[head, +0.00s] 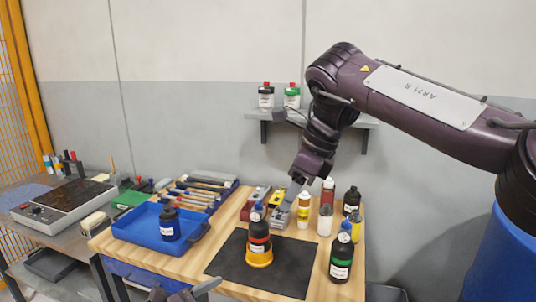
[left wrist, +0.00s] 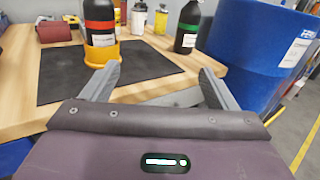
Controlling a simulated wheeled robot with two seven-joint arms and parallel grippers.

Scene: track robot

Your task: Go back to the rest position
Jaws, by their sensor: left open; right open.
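My right gripper (head: 284,203) hangs from the purple right arm over the wooden table (head: 222,236). Its fingers point down behind and right of a black bottle with a red band (head: 259,232); the picture does not show contact. The bottle stands upright in a yellow holder (head: 259,257) on a black mat (head: 290,268). My left gripper (head: 183,291) shows only in part at the bottom edge of the head view. In the left wrist view its two grey fingers (left wrist: 160,80) are spread and empty, in front of the table edge, with the bottle and holder beyond.
A blue tray (head: 140,232) holds a dark bottle (head: 169,224). A green-banded bottle (head: 341,260) stands right of the mat, with several others behind it. A wall shelf (head: 345,120) carries two small bottles. A blue barrel (head: 500,262) stands at the right.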

